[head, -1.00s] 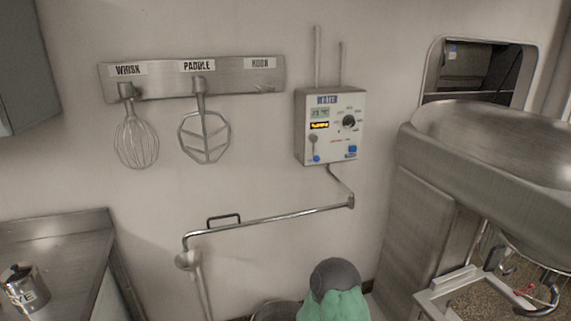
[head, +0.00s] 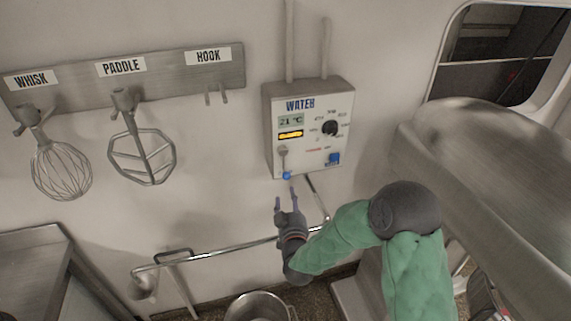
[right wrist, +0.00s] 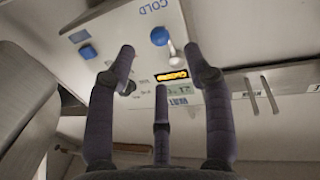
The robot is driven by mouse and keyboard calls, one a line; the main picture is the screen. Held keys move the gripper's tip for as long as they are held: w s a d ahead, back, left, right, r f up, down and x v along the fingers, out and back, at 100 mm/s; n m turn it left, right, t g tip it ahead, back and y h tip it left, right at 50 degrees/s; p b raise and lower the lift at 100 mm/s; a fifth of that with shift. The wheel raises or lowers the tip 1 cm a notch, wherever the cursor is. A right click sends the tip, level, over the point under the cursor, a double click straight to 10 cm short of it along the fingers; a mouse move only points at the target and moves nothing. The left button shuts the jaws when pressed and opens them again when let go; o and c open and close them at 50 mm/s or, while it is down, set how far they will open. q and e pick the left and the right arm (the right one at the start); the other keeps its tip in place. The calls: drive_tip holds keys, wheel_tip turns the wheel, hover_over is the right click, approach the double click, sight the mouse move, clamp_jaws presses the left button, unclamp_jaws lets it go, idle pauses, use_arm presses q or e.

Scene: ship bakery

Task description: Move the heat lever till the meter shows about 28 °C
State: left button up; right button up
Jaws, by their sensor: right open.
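The water control box (head: 305,125) hangs on the wall, and its meter (head: 291,120) reads 21 °C. The heat lever (head: 284,160) is on the lower left of its face, with a pale shaft and what looks like a blue ball at its lower end. My right gripper (head: 286,198) is open and empty, just below the box, fingers pointing up towards the lever. In the right wrist view the box is upside down; the blue ball (right wrist: 159,36) lies beyond the open fingers (right wrist: 158,62), near the word COLD. No finger visibly holds it. My left gripper is out of view.
A round dial (head: 330,128) and a blue button (head: 334,158) are on the box's right side. A pipe (head: 220,253) runs along the wall below. A rack (head: 190,80) with whisk and paddle is at left; a large metal machine (head: 510,180) stands at right.

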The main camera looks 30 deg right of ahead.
sight(287, 179)
drive_tip(key=x, duration=0.7)
drive_tip(key=r+x, duration=0.1)
drive_tip(key=x, duration=0.3)
drive_tip(key=shift+s+d, duration=0.1)
drive_tip(key=shift+d, duration=0.1)
clamp_jaws()
